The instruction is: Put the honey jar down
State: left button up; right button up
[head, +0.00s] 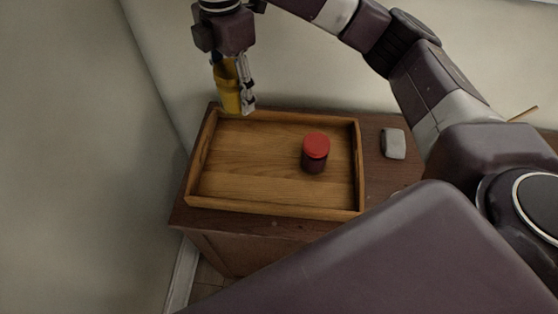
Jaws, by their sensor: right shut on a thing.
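My right gripper (240,98) points down over the back left of the wooden tray (289,210). It is shut on a yellow jar (227,88), which looks like the honey jar. The gripper hides part of the jar. The jar's base is near the tray's back rim; I cannot tell whether it touches anything. A dark jar with a red lid (316,147) stands upright inside the tray, right of the middle. My left gripper is not in view.
The tray lies on a dark wooden cabinet (376,172) in the corner between two pale walls. A small grey object (393,143) lies right of the tray. The left and middle of the tray floor are clear. My arm covers the lower right.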

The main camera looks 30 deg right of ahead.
jog(key=shift+w+m, duration=0.1)
jog(key=shift+m, duration=0.2)
jog(key=shift+f, duration=0.45)
jog(key=p, duration=0.3)
send_over(246, 159)
notch_tip(246, 159, down, 18)
jog(key=shift+f, duration=0.1)
jog(key=shift+w+f, duration=0.1)
jog(key=shift+f, duration=0.3)
jog(key=shift+f, duration=0.1)
jog(key=o, duration=1.5)
jog(key=shift+c, duration=0.2)
